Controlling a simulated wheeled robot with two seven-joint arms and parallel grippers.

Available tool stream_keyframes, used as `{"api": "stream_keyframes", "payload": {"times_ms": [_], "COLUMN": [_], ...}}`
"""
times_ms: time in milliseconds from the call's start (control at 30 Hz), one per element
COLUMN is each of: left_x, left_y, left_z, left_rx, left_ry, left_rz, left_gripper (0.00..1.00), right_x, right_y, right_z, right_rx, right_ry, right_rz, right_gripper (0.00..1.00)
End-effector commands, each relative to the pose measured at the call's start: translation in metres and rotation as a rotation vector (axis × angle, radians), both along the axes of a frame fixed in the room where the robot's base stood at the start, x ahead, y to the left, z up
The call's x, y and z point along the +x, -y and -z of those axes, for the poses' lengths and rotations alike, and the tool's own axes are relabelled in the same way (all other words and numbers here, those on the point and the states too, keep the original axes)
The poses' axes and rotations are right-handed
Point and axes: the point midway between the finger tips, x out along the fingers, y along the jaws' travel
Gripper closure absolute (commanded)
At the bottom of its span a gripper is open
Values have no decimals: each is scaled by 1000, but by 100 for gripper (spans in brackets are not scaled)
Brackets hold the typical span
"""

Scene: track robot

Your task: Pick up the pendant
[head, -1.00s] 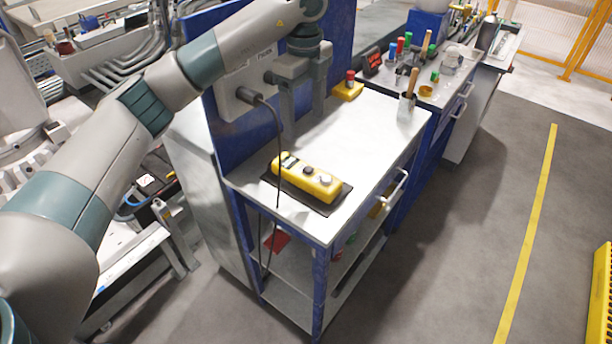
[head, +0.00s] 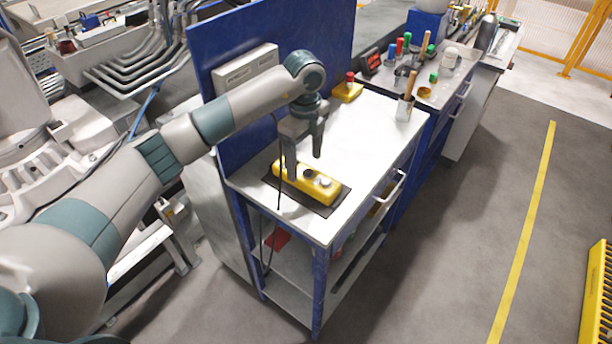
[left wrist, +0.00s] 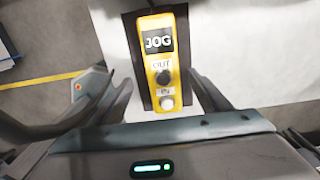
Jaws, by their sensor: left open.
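The pendant (head: 310,181) is a yellow control box with dark and grey knobs. It lies on a dark mat (head: 333,202) on the white top of a blue cart. The left gripper also shows in the left wrist view (left wrist: 163,88). My right gripper is not in view.
The cart top (head: 365,140) is mostly clear. A yellow box with a red button (head: 348,91) and a cup with a wooden handle (head: 405,108) stand farther back. A blue panel (head: 330,50) rises along the cart's left side. A dark cable hangs by the cart's left edge.

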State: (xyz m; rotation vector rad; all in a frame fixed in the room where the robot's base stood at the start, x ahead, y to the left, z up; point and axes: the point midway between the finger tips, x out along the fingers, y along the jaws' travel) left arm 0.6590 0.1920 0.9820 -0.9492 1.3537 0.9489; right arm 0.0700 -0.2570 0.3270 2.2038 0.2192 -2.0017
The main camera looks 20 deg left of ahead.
Motion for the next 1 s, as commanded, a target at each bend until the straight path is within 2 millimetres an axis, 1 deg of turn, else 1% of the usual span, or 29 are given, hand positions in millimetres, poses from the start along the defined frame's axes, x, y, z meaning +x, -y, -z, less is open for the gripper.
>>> {"api": "stream_keyframes", "payload": {"times_ms": [233, 367, 467, 633, 800, 1000], "left_x": [0, 0, 1, 4, 5, 5], "left_y": [0, 0, 1, 2, 2, 2], "left_z": [1, 2, 9, 27, 47, 52], "left_rx": [0, 1, -1, 0, -1, 0], "left_ry": [0, -2, -4, -5, -3, 0], "left_rz": [0, 0, 0, -1, 0, 0], "left_gripper": [30, 30, 30, 30, 30, 30], "right_x": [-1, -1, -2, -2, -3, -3], "right_y": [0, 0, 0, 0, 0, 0], "right_z": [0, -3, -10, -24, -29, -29], "right_rx": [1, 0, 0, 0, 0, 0], "right_ry": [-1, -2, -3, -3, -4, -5], "right_rz": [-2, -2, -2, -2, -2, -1], "right_gripper": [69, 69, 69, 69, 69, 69]}}
